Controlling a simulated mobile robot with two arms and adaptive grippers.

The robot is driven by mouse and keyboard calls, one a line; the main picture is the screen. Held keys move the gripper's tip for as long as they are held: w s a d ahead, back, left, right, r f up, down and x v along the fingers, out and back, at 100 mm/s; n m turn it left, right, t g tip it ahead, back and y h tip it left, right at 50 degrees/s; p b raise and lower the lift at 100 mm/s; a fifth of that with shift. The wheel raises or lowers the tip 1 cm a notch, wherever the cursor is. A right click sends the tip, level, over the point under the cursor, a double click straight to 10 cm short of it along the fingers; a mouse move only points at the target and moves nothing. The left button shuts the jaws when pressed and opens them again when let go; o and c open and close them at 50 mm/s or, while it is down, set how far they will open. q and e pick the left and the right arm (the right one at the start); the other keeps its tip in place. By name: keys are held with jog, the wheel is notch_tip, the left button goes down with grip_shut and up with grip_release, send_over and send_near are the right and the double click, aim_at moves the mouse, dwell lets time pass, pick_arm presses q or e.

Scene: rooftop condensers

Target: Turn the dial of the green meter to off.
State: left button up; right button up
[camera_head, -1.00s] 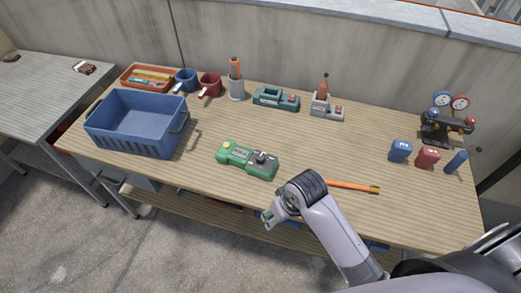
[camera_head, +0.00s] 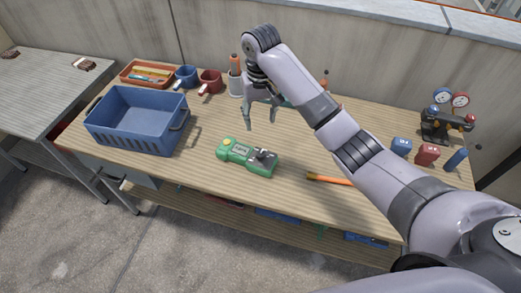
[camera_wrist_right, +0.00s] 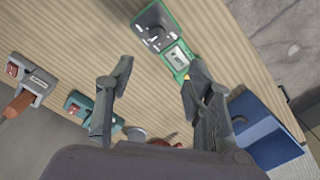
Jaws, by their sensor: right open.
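The green meter (camera_head: 234,153) lies on the wooden workbench, near the middle of its front half. Its dark dial (camera_head: 265,157) is at the right end of the meter, with a small display and a yellow button to the left. In the right wrist view the meter (camera_wrist_right: 179,58) is at the top, with the dial (camera_wrist_right: 155,30) at its upper end. My right gripper (camera_head: 261,124) is open and empty above the bench, behind and above the meter. Its fingers (camera_wrist_right: 150,95) are spread apart in the wrist view. I cannot read the dial's setting. My left gripper is not seen.
A blue crate (camera_head: 138,148) stands at the left. Mugs, an orange tray (camera_head: 147,74) and a cup are at the back. A orange-handled tool (camera_head: 328,179) lies right of the meter. Blue and red blocks (camera_head: 427,154) and a gauge set (camera_head: 447,122) are at the right.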

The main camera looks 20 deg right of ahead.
send_near(261, 153)
notch_tip(261, 153, down, 9)
jog(key=shift+s+a+r, duration=0.1)
jog(key=shift+r, duration=0.05)
dwell(0.4)
jog(key=shift+c, duration=0.5)
grip_shut()
